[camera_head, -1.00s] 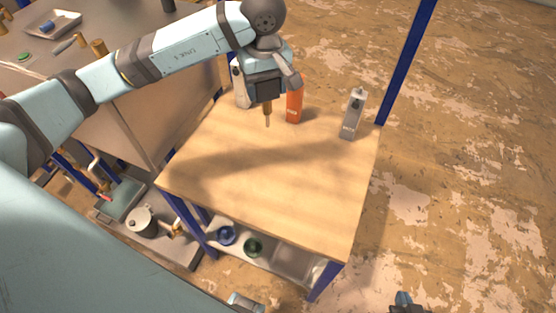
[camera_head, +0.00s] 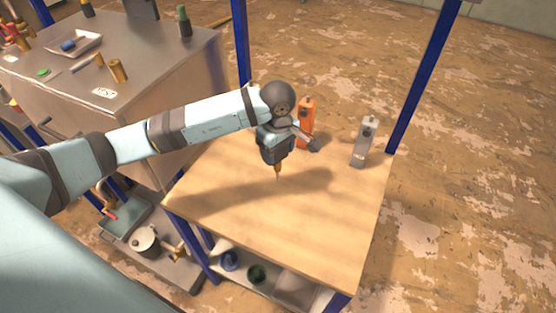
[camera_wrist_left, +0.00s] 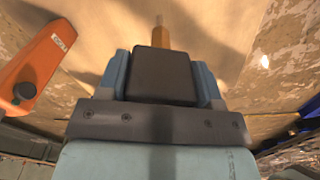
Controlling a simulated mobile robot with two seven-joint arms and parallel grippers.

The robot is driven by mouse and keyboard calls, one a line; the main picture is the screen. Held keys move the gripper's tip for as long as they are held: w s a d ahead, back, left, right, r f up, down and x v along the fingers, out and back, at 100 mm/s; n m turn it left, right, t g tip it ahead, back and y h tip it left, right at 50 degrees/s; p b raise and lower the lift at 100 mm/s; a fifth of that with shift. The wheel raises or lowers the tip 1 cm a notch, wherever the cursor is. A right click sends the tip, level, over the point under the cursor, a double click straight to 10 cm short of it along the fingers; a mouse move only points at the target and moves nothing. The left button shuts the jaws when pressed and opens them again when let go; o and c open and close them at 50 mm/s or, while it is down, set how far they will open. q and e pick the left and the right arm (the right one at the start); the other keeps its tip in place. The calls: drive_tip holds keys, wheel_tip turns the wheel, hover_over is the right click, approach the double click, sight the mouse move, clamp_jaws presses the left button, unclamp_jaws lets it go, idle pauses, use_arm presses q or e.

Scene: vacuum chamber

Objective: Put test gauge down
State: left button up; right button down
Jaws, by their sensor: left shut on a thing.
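My left gripper (camera_head: 277,158) is over the wooden table, left of and nearer than the orange device. It is shut on the test gauge, whose brass stem (camera_head: 278,168) points down towards the tabletop. In the left wrist view the gauge's dark block-shaped body (camera_wrist_left: 165,78) sits between the two blue fingers of my left gripper (camera_wrist_left: 161,88), with the brass stem (camera_wrist_left: 162,38) beyond it. I cannot tell whether the stem's tip touches the wood. The gauge's face is hidden. My right gripper is not in view.
The wooden table (camera_head: 300,225) has free room at its front and middle. An orange device (camera_head: 307,115) and a grey device (camera_head: 365,140) stand towards its back. Blue posts (camera_head: 420,80) rise behind. A metal bench (camera_head: 150,65) with small items stands at the left.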

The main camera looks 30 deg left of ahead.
sight(278, 163)
use_arm(q)
wheel_tip(278, 163, down, 4)
drive_tip(key=shift+f+p, duration=0.25)
drive_tip(key=shift+p, duration=0.1)
drive_tip(key=shift+f, duration=0.35)
drive_tip(key=shift+f+b, duration=0.1)
drive_tip(key=shift+b, duration=0.2)
drive_tip(key=o, duration=1)
